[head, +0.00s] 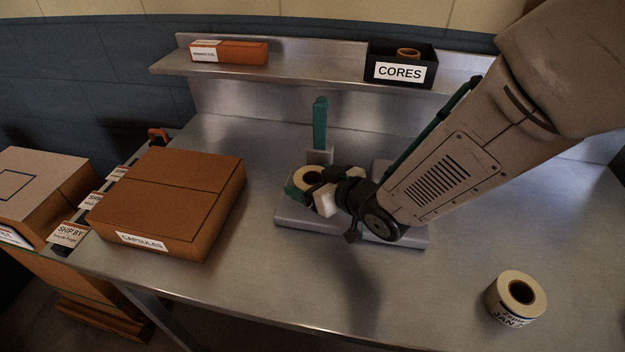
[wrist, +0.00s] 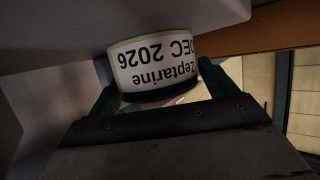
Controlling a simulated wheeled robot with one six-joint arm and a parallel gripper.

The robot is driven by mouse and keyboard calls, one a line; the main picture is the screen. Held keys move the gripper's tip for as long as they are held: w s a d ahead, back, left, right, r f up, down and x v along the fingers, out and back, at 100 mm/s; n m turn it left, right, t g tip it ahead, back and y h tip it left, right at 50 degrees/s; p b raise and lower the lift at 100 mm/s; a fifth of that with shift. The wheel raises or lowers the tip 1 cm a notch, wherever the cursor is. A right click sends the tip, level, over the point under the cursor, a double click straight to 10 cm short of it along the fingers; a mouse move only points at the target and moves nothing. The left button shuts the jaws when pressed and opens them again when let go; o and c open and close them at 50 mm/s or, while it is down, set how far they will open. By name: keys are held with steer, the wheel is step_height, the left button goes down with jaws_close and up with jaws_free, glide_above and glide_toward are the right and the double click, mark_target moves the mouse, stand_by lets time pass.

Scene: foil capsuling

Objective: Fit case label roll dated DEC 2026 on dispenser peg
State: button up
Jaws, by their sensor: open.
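The case label roll marked "Zeptarine DEC 2026" (wrist: 152,62) shows upside down in the wrist view. In the head view the same white roll (head: 307,178) is at the left end of the grey dispenser (head: 292,216), below its upright teal arm (head: 320,124). My gripper (head: 316,190) is at the roll. Its teal fingers stand open on either side of the roll in the wrist view (wrist: 158,88). The peg is hidden, and I cannot tell whether the roll sits around it.
A second roll, its label partly reading JAN (head: 510,314), stands at the table's front right. A capsules carton (head: 180,195) is on the left. A black CORES bin (head: 428,75) and a small orange box (head: 245,52) are on the back shelf. The front middle is clear.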

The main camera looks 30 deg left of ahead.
steer(key=shift+w+d+r, duration=0.1)
steer(key=shift+w, duration=0.1)
steer(key=v, duration=0.7)
steer(key=shift+s+d, duration=0.3)
